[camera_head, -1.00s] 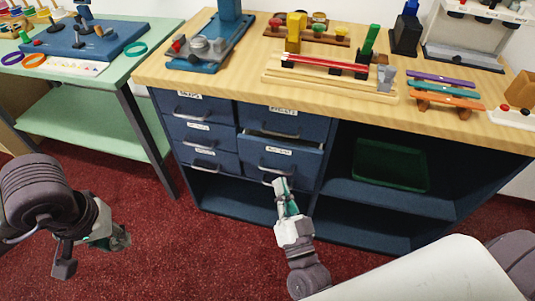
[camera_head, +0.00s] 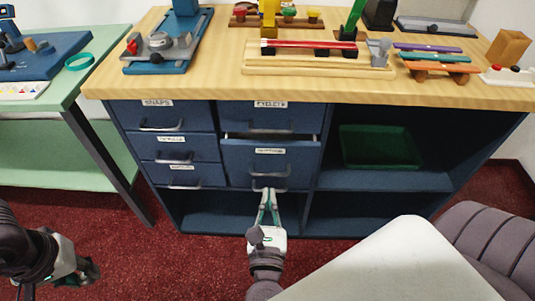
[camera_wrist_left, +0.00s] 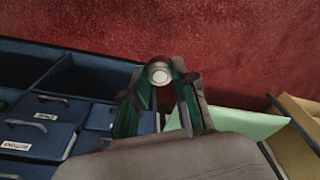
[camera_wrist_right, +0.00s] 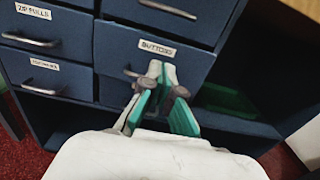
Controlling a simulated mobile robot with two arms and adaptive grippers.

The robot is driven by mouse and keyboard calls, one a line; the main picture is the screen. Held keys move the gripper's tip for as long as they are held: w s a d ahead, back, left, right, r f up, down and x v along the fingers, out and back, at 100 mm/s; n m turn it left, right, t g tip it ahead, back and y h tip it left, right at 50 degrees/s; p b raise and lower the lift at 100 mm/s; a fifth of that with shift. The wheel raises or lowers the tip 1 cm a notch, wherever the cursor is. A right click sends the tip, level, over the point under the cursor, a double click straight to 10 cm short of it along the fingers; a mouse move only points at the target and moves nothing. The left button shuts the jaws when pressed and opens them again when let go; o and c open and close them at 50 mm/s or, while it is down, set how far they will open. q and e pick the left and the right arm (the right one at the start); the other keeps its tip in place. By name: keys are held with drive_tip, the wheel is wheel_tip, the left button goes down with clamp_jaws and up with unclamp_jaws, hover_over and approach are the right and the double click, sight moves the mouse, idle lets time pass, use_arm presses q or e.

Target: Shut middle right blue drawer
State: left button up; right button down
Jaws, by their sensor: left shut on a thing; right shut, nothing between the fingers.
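The middle right blue drawer (camera_head: 270,160) is pulled partly out; a dark gap shows above its front. In the right wrist view, that drawer front (camera_wrist_right: 120,45) carries a label reading BUTTONS, and its handle is partly hidden by my fingers. My right gripper (camera_head: 268,192) is shut and empty. Its fingertips (camera_wrist_right: 160,68) are in front of the drawer near the handle; I cannot tell if they touch it. My left gripper (camera_head: 92,272) is low at the left, away from the drawers. It is shut on a small round pale thing (camera_wrist_left: 159,73) that I cannot identify.
The other drawers, such as the top right one (camera_head: 268,115) and the top left one (camera_head: 160,115), look closed. Open shelves with a green tray (camera_head: 380,147) are at the right. A wooden counter top (camera_head: 225,88) with tools is above. A green table (camera_head: 100,95) stands at the left.

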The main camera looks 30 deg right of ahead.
sight(271, 146)
use_arm(q)
drive_tip(key=shift+r+p, duration=0.45)
drive_tip(key=shift+r, duration=0.05)
use_arm(e)
drive_tip(key=x, duration=1.2)
drive_tip(key=shift+w+d, duration=0.15)
drive_tip(key=shift+w, duration=0.25)
use_arm(q)
drive_tip(key=shift+r+p, duration=0.3)
use_arm(e)
drive_tip(key=x, duration=0.3)
drive_tip(key=shift+w+r, duration=0.15)
use_arm(q)
drive_tip(key=shift+s, duration=0.15)
use_arm(e)
drive_tip(key=shift+w+d, duration=0.2)
drive_tip(key=shift+d, duration=0.05)
use_arm(q)
drive_tip(key=shift+s+a+r, duration=0.1)
drive_tip(key=shift+s, duration=0.05)
use_arm(e)
drive_tip(key=shift+s+r, duration=0.1)
drive_tip(key=shift+r, duration=0.05)
